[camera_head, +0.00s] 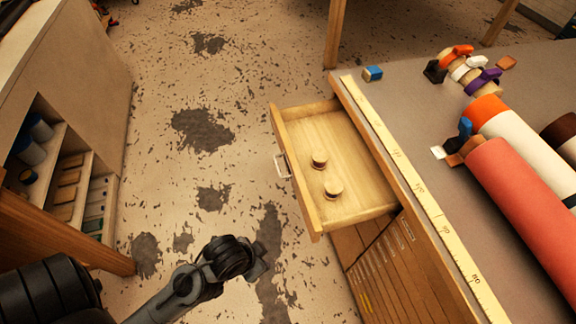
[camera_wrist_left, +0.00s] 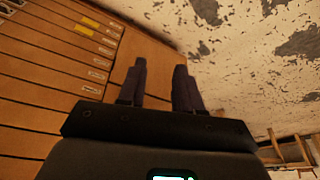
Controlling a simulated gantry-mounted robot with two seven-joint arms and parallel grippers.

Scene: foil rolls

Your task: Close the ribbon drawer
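The ribbon drawer (camera_head: 350,135) is a light wooden drawer pulled out from the left side of the workbench. The drawer does not show clearly in that view. My right gripper is not in view.
The workbench (camera_head: 395,95) carries a yellow ruler strip (camera_head: 410,180) along its edge and large rolls (camera_head: 525,205). Closed slatted drawers (camera_head: 385,275) sit below the open one. A shelf unit (camera_head: 75,110) stands at left. The floor (camera_head: 200,130) between is clear.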

